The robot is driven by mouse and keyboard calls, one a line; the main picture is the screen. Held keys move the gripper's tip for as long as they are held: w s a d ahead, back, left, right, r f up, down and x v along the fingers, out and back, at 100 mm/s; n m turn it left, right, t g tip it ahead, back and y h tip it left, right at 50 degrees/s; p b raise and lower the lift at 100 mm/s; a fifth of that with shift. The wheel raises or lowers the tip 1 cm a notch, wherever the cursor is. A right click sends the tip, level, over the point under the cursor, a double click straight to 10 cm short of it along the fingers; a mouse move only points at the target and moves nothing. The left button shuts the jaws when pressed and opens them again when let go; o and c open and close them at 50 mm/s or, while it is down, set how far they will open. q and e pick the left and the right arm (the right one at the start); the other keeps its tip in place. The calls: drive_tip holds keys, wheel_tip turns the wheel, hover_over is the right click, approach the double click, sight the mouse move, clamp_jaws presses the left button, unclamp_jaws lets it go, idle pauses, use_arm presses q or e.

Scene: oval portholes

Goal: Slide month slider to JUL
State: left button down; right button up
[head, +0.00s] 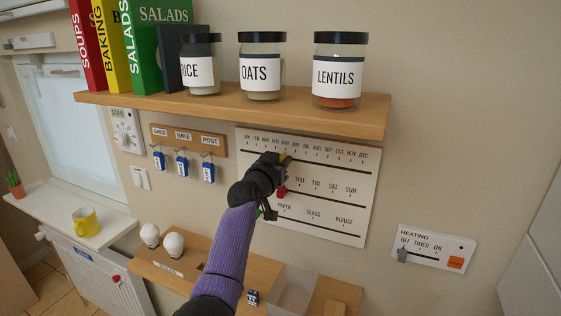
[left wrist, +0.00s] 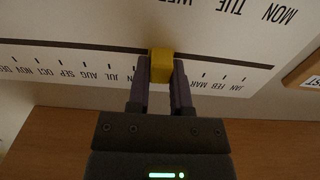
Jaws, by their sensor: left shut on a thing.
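The white calendar board (head: 330,205) hangs on the wall under the shelf, with month, weekday and bin rows. The yellow month slider (head: 286,157) sits on the top track, roughly below MAY. JUL is further right along the row in the head view. My left gripper (head: 279,163) is shut on the month slider, which also shows between the fingertips in the left wrist view (left wrist: 161,66). That view is upside down; JUN and JUL show just left of the fingers, and the labels behind the fingers are hidden. My right gripper is not in view.
A wooden shelf (head: 220,108) with books and several jars overhangs the board. A red weekday slider (head: 282,192) sits close beside my gripper. A key rack (head: 188,140) is to the left, and a heating panel (head: 436,247) to the right. The month track right of the slider is clear.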

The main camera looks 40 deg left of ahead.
sight(308, 160)
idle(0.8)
use_arm(q)
drive_tip(key=d+p, duration=0.1)
drive_tip(key=w+d+p, duration=0.1)
drive_tip(key=d, duration=0.1)
drive_tip(key=shift+d+r, duration=0.1)
drive_tip(key=shift+r, duration=0.05)
drive_tip(key=shift+w+d+p, duration=0.2)
drive_tip(key=shift+d, duration=0.3)
drive_tip(key=shift+w+d+p, duration=0.15)
drive_tip(key=shift+d, duration=0.5)
drive_tip(key=shift+a, duration=0.25)
drive_tip(key=c, duration=0.5)
unclamp_jaws()
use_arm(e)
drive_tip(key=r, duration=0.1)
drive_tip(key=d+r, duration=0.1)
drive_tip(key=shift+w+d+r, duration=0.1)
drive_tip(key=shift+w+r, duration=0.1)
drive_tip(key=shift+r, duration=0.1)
use_arm(q)
drive_tip(key=shift+s, duration=0.15)
